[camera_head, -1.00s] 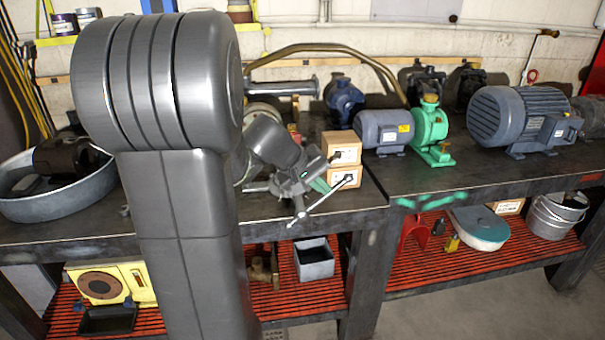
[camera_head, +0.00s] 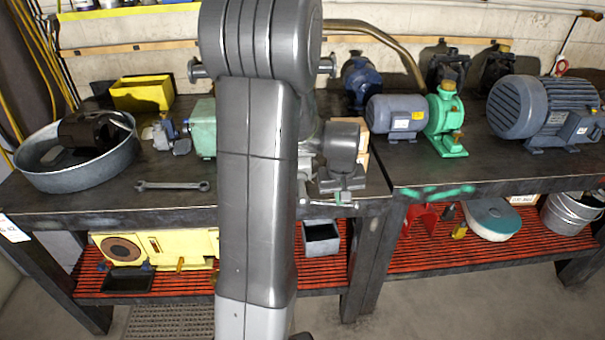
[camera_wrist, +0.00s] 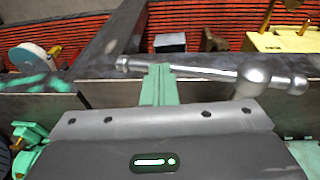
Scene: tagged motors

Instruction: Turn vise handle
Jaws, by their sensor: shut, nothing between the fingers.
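The vise handle (camera_head: 322,203) is a thin metal bar at the bench's front edge, lying nearly level. In the wrist view the handle (camera_wrist: 205,71) runs across the picture, with a round metal knob (camera_wrist: 254,79) toward its right. My gripper (camera_head: 339,195) is at the handle, right of my arm. Its green fingers (camera_wrist: 158,72) are shut with nothing between them, and their tips are at the bar's left part. I cannot tell whether they touch it. My arm and wrist hide most of the vise body.
A wrench (camera_head: 172,185) lies on the workbench (camera_head: 100,200), near a round metal pan (camera_head: 108,172). A grey-blue motor (camera_head: 392,117), a green pump (camera_head: 446,120) and a big motor (camera_head: 540,110) stand to the right. A grey bin (camera_head: 321,238) sits on the red shelf below.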

